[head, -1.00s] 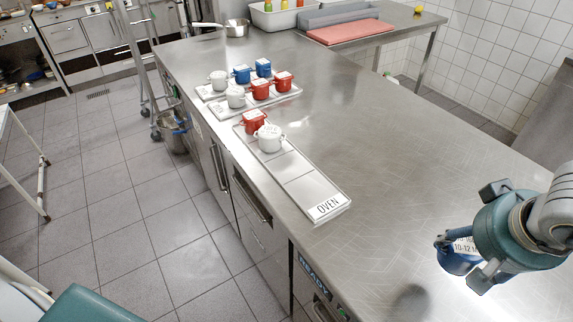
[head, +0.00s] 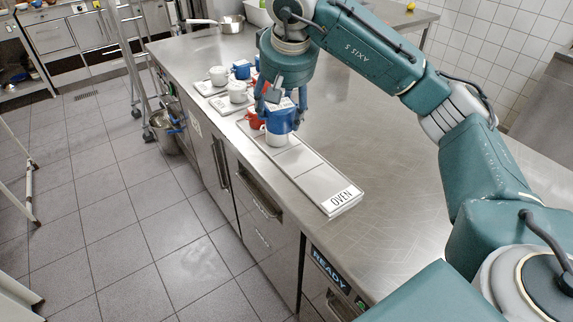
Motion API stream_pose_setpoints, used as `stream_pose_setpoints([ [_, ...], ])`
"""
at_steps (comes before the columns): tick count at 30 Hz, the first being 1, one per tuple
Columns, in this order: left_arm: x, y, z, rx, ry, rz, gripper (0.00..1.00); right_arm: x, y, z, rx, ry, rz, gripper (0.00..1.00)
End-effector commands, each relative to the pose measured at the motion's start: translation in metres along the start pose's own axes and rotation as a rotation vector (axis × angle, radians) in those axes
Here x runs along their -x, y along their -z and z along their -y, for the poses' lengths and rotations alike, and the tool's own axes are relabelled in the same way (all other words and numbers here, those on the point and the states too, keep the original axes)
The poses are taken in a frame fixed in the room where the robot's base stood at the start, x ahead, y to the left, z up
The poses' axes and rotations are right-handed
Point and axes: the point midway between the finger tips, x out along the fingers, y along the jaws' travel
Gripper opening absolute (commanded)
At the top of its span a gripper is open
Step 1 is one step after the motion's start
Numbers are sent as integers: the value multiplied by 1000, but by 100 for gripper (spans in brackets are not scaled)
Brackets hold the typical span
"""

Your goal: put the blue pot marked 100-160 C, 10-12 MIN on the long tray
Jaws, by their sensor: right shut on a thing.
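The long tray (head: 309,174), labelled OVEN, lies along the near left part of the steel counter. A red pot (head: 256,124) and a white pot (head: 277,139) stand on its far part; its near sections are bare. My right gripper (head: 281,106) is shut on the blue pot (head: 280,122) and holds it upright at the tray's far half. The blue pot hides the upper part of the white pot; I cannot tell how high above it hangs. Its marking is too small to read now. My left gripper is not in view.
Two shorter trays with white pots (head: 237,92), a blue pot (head: 241,70) and others, partly hidden by my gripper, stand farther back. A saucepan (head: 232,24) is at the far end. The counter (head: 375,165) right of the long tray is clear.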

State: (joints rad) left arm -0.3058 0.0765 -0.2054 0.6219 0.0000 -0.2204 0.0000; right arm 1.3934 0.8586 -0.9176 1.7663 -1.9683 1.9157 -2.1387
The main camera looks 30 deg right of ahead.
Motion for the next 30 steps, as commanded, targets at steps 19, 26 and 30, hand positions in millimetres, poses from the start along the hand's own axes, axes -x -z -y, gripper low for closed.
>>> stream_pose_setpoints([
  [19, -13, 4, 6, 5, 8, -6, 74, -54, 27, -64, -145, -65, 8, 23],
  [26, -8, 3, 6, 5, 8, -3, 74, -105, 6, -63, -145, -63, 5, 23],
  [30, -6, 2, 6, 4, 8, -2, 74, -122, 0, -63, -146, -61, 2, 23],
])
